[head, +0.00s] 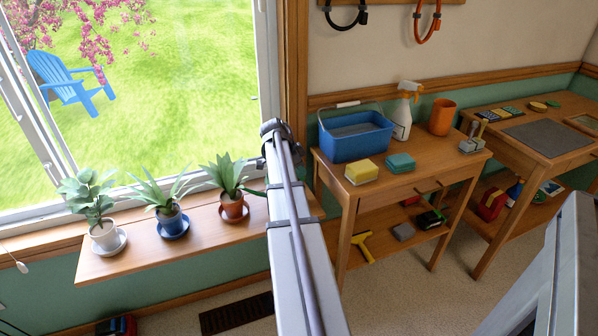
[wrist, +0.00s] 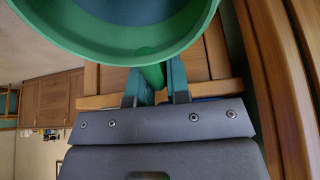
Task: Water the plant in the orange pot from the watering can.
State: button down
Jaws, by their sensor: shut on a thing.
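The orange pot (head: 233,209) stands upright on a saucer at the right of a row of plants on the window shelf, with a spiky green plant (head: 226,175) in it. My gripper (wrist: 155,88) is shut on a green part of the watering can (wrist: 140,54) in the wrist view. The can's round green rim and bluish inside fill the top of that view. In the head view my arm hides the gripper and most of the can; a dark green piece (head: 255,192), likely its spout, shows just right of the plant. I see no water flowing.
A blue pot (head: 172,224) and a white pot (head: 104,236) with plants share the wooden shelf (head: 130,262). A bench at the right carries a blue tub (head: 356,140), a spray bottle (head: 404,112), sponges and an orange cup (head: 441,117). The window is behind the plants.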

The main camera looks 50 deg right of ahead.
jog(key=shift+g+h, duration=0.7)
jog(key=shift+h, duration=0.2)
jog(key=shift+w+a+r+p, duration=0.15)
jog(key=shift+r+p, duration=0.35)
jog(key=shift+r, duration=0.55)
jog(key=shift+w+a+r+p, duration=0.15)
jog(key=shift+r+p, duration=0.35)
jog(key=shift+r, duration=0.55)
jog(key=shift+w+a+r+g+h+p, duration=0.1)
jog(key=shift+a+r+g+h+p, duration=0.15)
jog(key=shift+r, duration=0.35)
jog(key=shift+w+a+r+g+h+p, duration=0.1)
jog(key=shift+a+r+g+h+p, duration=0.1)
jog(key=shift+r+h, duration=0.25)
jog(key=shift+r, duration=0.1)
jog(key=shift+w+a+r+g+h+p, duration=0.15)
jog(key=shift+a+r+g+h, duration=0.1)
jog(key=shift+r, duration=0.35)
jog(key=shift+w+a+r+g+h+p, duration=0.15)
jog(key=shift+a+r+h, duration=0.1)
jog(key=shift+r, duration=0.3)
jog(key=shift+w+a+r+h, duration=0.25)
jog(key=shift+a+r+h, duration=0.05)
jog(key=shift+r, duration=0.3)
jog(key=shift+g, duration=0.25)
